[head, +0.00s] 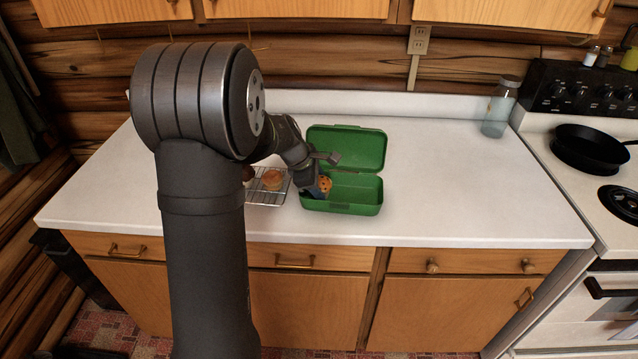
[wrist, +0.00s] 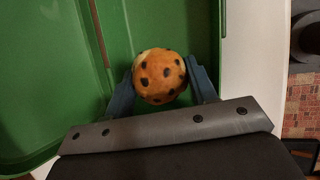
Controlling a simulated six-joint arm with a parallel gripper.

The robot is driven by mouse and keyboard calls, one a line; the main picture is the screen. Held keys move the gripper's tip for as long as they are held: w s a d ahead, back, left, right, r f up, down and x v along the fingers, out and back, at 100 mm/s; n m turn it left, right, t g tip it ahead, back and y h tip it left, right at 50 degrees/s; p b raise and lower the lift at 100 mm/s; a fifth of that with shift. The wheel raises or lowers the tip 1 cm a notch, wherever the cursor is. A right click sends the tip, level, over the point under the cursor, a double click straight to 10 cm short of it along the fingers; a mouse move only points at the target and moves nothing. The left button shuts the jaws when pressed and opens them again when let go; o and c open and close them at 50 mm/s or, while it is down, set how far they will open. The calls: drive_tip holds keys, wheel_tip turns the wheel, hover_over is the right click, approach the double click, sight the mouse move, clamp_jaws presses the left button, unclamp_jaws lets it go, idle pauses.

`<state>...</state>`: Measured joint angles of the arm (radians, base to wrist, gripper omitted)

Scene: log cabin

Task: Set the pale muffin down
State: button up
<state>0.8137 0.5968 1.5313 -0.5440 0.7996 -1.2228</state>
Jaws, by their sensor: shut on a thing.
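The pale muffin (wrist: 160,76) has a golden top with dark spots. In the wrist view my gripper (wrist: 160,84) is shut on it, one blue finger on each side. In the head view the muffin (head: 324,184) shows at my gripper (head: 320,187), at the left end of an open green lunch box (head: 352,209). The green box floor (wrist: 60,60) lies behind the muffin in the wrist view. I cannot tell whether the muffin touches the box floor.
A wire rack (head: 262,198) left of the box bears another baked item (head: 272,179), partly hidden by my arm. The box lid (head: 346,148) stands open at the back. A glass jar (head: 499,108) stands far right near the stove. The counter right of the box is clear.

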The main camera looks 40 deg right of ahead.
drive_tip(key=o, duration=0.3)
drive_tip(key=shift+f, duration=0.1)
drive_tip(key=v, duration=1.2)
